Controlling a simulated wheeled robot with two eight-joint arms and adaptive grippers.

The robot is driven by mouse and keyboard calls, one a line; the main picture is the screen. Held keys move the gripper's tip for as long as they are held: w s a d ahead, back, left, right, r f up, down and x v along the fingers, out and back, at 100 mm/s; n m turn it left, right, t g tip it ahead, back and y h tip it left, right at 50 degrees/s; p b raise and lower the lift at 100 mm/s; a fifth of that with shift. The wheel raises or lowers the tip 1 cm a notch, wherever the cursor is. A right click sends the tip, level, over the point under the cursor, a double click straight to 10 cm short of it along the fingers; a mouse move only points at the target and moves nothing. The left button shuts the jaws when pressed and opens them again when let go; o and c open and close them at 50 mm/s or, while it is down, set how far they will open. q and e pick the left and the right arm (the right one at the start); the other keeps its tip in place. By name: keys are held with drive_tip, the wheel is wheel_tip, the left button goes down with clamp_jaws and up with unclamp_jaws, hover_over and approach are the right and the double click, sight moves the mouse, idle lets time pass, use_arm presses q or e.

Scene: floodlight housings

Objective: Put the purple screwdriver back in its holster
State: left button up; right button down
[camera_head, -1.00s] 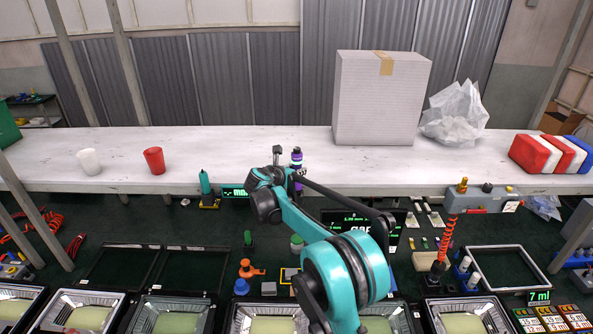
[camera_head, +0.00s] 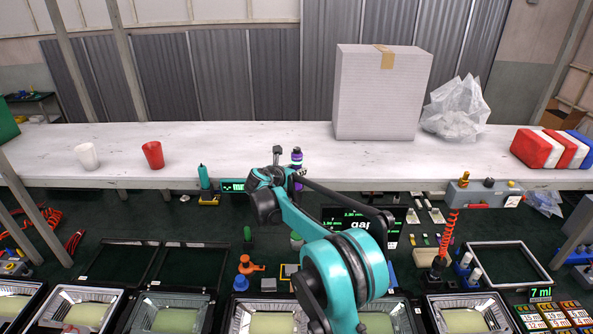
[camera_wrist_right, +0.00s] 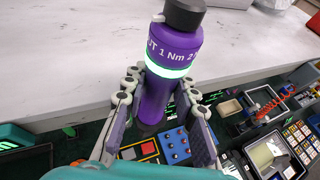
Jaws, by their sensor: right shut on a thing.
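The purple screwdriver (camera_head: 297,157) stands roughly upright at the back of the bench, in front of the white shelf edge. In the right wrist view, the purple screwdriver (camera_wrist_right: 174,48) has a black cap, a pale glowing ring and white lettering. My right gripper (camera_wrist_right: 160,92) is shut on its body, a finger on each side. In the head view my right gripper (camera_head: 296,176) is mostly hidden behind its own arm. The screwdriver's lower end is hidden, and I cannot make out its holster. My left gripper is out of view.
A teal screwdriver (camera_head: 204,177) stands left in a yellow-black base. The white shelf (camera_head: 240,150) runs behind, bearing a large box (camera_head: 381,95), a plastic bag (camera_head: 456,108) and two cups. A display (camera_head: 362,222) is right of my arm. Trays line the front.

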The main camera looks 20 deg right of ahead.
drive_tip(key=c, duration=1.1)
unclamp_jaws()
drive_tip(key=shift+c, duration=0.2)
drive_tip(key=v, duration=1.2)
drive_tip(key=shift+d, duration=0.1)
